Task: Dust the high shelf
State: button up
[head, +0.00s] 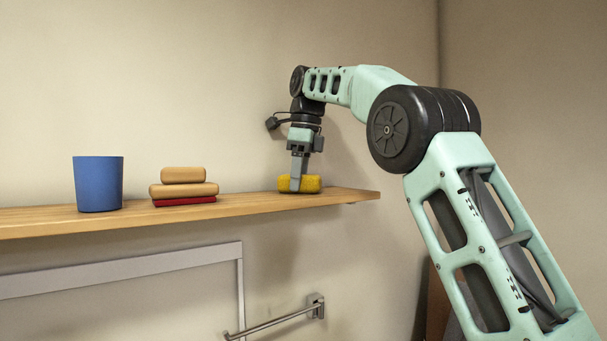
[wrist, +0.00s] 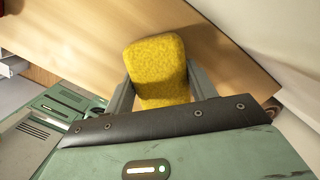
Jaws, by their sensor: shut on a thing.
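A wooden shelf (head: 245,205) runs along the wall in the head view, and its surface also fills the upper part of the wrist view (wrist: 90,35). My gripper (head: 299,180) points down at the shelf's right part. It is shut on a yellow sponge (head: 313,184), with one finger on each side in the wrist view, where the sponge (wrist: 158,70) shows its fuzzy face. The sponge is at the shelf surface and seems to touch it. Its underside is hidden.
A blue cup (head: 98,184) stands on the shelf at left. Beside it is a stack of tan blocks (head: 183,189) on a red piece (head: 184,201). The shelf is clear between the stack and the sponge. A metal bar (head: 275,324) is mounted below.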

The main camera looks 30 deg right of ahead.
aim_at(310, 195)
jog(key=shift+w+r, duration=0.25)
jog(key=shift+w, duration=0.2)
jog(key=shift+r, duration=0.15)
jog(key=shift+s, duration=0.2)
jog(key=shift+s+a+f+b, duration=0.1)
jog(key=shift+s+f+b, duration=0.25)
jog(key=shift+b, duration=0.7)
jog(key=shift+s+r, duration=0.1)
jog(key=shift+s, duration=0.35)
jog(key=shift+s+f+b, duration=0.2)
jog(key=shift+s+b, duration=0.6)
jog(key=shift+s, duration=0.05)
jog(key=shift+s+b, duration=0.6)
jog(key=shift+s, duration=0.6)
